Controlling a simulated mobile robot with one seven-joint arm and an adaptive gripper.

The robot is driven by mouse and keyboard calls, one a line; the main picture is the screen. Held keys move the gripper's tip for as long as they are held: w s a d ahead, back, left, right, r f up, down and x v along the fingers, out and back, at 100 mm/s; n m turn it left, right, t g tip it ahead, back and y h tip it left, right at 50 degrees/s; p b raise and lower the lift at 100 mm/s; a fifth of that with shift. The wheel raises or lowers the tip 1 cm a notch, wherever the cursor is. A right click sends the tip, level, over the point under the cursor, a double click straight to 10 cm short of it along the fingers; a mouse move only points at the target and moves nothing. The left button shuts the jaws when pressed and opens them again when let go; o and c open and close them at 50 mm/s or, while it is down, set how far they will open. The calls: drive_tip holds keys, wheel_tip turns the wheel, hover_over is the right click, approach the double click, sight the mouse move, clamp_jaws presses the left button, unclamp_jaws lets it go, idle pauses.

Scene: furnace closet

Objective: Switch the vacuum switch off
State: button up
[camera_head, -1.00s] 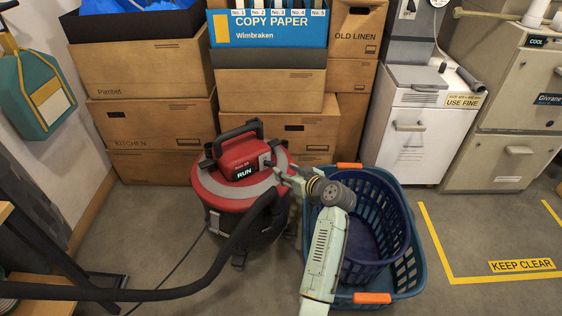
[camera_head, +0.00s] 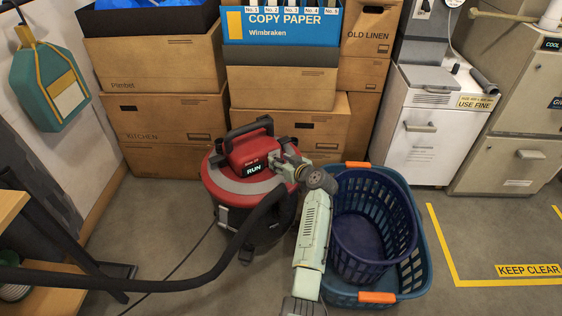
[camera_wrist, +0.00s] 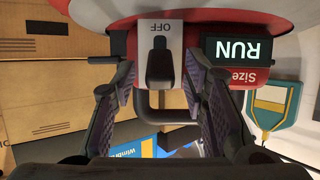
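The red vacuum (camera_head: 240,187) stands on the floor with a black handle and a lit "RUN" display (camera_head: 254,169). In the wrist view, which is upside down, the display (camera_wrist: 237,49) also reads "RUN". The vacuum switch (camera_wrist: 160,62) is a dark lever on a pale plate marked "OFF" (camera_wrist: 161,29). My gripper (camera_wrist: 160,72) is open, with one finger on each side of the lever and visible gaps between. In the head view my gripper (camera_head: 288,164) is at the right side of the vacuum's red top, and the switch is mostly hidden by it.
Blue laundry baskets with orange handles (camera_head: 378,297) stand right of the vacuum, beside my arm. The black hose (camera_head: 130,284) curves across the floor at left. Cardboard boxes (camera_head: 160,118) are stacked behind. Open floor lies at right near the "KEEP CLEAR" marking (camera_head: 529,270).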

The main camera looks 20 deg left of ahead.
clamp_jaws()
idle(0.3)
drive_tip(key=shift+f, duration=0.15)
drive_tip(key=shift+f+b, duration=0.2)
drive_tip(key=shift+b, duration=0.6)
drive_tip(key=b, duration=0.3)
drive_tip(key=shift+d+f+t+y, duration=0.1)
drive_tip(key=shift+f+t+y, duration=0.2)
drive_tip(key=shift+f+y, duration=0.1)
drive_tip(key=y+b, duration=0.1)
drive_tip(key=b, duration=0.4)
drive_tip(key=t+b, duration=0.1)
drive_tip(key=b, duration=0.4)
drive_tip(key=shift+s+d+f+y+b, duration=0.15)
drive_tip(key=shift+f+y+b, duration=0.2)
drive_tip(key=shift+y, duration=0.05)
drive_tip(key=b, duration=0.2)
drive_tip(key=shift+t+b, duration=0.35)
drive_tip(key=shift+t, duration=0.05)
drive_tip(key=shift+r+y+b, duration=0.1)
drive_tip(key=shift+y+b, duration=0.3)
drive_tip(key=shift+b, duration=0.15)
drive_tip(key=shift+r, duration=0.15)
